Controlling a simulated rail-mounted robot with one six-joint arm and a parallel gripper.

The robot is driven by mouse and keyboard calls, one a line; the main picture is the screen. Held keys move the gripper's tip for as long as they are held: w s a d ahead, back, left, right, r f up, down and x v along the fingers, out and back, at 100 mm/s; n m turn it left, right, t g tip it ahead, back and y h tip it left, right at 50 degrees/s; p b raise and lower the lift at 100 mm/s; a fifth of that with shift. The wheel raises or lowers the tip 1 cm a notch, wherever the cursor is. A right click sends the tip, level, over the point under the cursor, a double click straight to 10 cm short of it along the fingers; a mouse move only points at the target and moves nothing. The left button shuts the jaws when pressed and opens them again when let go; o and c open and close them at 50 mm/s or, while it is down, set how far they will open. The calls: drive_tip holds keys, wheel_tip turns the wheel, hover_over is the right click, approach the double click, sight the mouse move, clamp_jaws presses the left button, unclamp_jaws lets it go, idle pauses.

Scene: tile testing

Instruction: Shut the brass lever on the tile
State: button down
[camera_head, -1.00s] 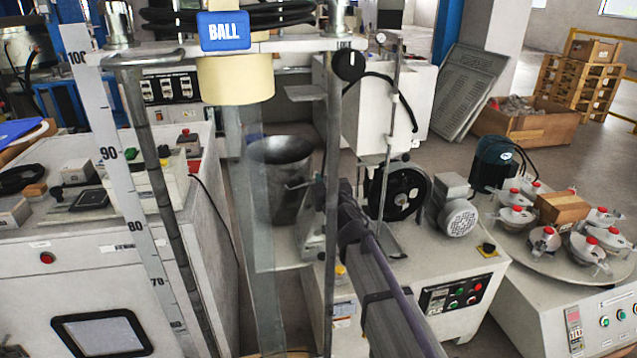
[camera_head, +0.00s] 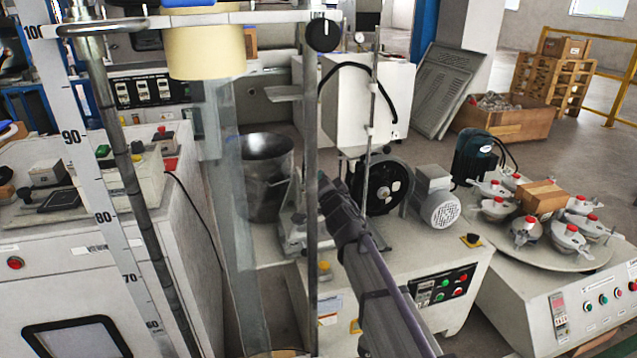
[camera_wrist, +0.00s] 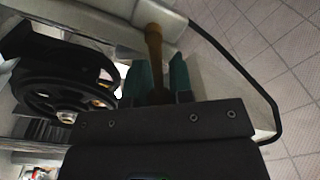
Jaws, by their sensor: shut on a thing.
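In the wrist view, the brass lever (camera_wrist: 153,45) runs down from a pale rounded part at the top to between the green fingertips of my gripper (camera_wrist: 157,78). The gripper is shut on the lever, and its dark body hides the lever's lower end. In the head view, my gripper (camera_head: 328,195) is at the end of my dark arm, in front of the white machine and just right of a thin upright post. The lever cannot be made out there. I cannot pick out the tile in either view.
A black wheel (camera_wrist: 65,90) is close left of my gripper in the wrist view; tiled floor (camera_wrist: 290,60) lies to the right. In the head view, a metal bucket (camera_head: 266,175) and the post (camera_head: 311,130) stand left of the gripper; a motor (camera_head: 437,200) is to the right.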

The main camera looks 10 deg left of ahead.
drive_tip(key=shift+w+d+f+m+b, duration=0.15)
drive_tip(key=shift+f+m+b, duration=0.25)
drive_tip(key=shift+m, duration=0.55)
drive_tip(key=shift+d+f+m+b, duration=0.1)
drive_tip(key=shift+f+m+b, duration=0.3)
drive_tip(key=shift+m, duration=0.6)
drive_tip(key=shift+w+d+f+m+b, duration=0.2)
drive_tip(key=shift+f+m, duration=0.25)
drive_tip(key=shift+m, duration=0.5)
drive_tip(key=shift+s+h, duration=0.15)
drive_tip(key=shift+h, duration=0.15)
drive_tip(key=c, duration=1)
unclamp_jaws()
drive_tip(key=shift+f, duration=0.1)
drive_tip(key=v, duration=1)
drive_tip(key=shift+s+d+b, duration=0.15)
drive_tip(key=shift+s+b, duration=0.15)
drive_tip(key=shift+s, duration=0.05)
